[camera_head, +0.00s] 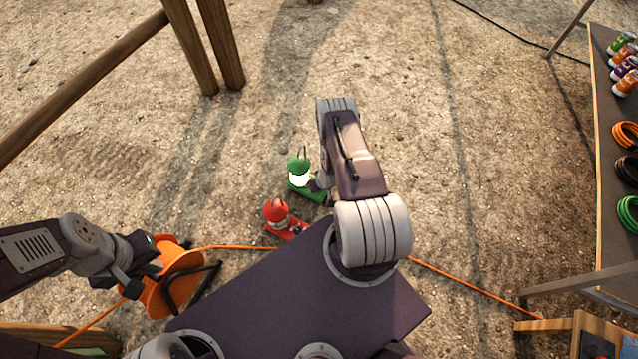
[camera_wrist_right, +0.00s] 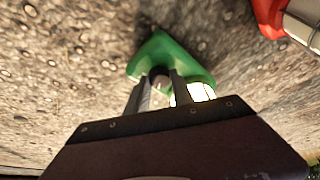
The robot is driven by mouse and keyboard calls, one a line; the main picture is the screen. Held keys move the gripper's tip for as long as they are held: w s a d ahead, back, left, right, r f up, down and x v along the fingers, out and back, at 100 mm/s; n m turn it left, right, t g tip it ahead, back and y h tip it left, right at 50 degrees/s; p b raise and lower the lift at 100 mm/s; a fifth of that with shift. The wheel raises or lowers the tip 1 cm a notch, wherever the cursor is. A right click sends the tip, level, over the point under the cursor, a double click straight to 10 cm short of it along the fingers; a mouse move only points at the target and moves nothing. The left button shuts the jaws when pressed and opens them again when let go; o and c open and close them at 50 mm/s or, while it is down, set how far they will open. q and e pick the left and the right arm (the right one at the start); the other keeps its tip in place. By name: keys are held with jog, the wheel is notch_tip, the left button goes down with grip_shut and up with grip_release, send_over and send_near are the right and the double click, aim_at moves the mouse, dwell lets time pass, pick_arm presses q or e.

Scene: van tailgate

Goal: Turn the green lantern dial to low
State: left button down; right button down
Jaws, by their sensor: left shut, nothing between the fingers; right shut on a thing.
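The green lantern (camera_head: 299,178) stands on the ground in the head view, its white body glowing above a flat green base (camera_head: 311,193). The base fills the middle of the right wrist view (camera_wrist_right: 172,55), and the lit body shows (camera_wrist_right: 201,92) behind a finger. My right gripper (camera_head: 320,183) reaches down beside the lantern. Its two fingers (camera_wrist_right: 158,88) are shut on the small dial (camera_wrist_right: 158,76) on the base; the dial is mostly hidden and its setting cannot be read. My left gripper (camera_head: 143,264) is shut and empty, above the orange cable reel.
A red lantern (camera_head: 277,212) stands close by, in front of the green one. The orange cable reel (camera_head: 172,280) trails an orange cord along the ground. Wooden posts (camera_head: 205,50) stand at upper left.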

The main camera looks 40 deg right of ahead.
jog(key=shift+w+m, duration=0.1)
jog(key=shift+m, duration=0.4)
jog(key=c, duration=1.1)
grip_release()
jog(key=p+v, duration=0.7)
jog(key=v, duration=0.2)
jog(key=shift+a, duration=0.2)
jog(key=shift+r, duration=0.1)
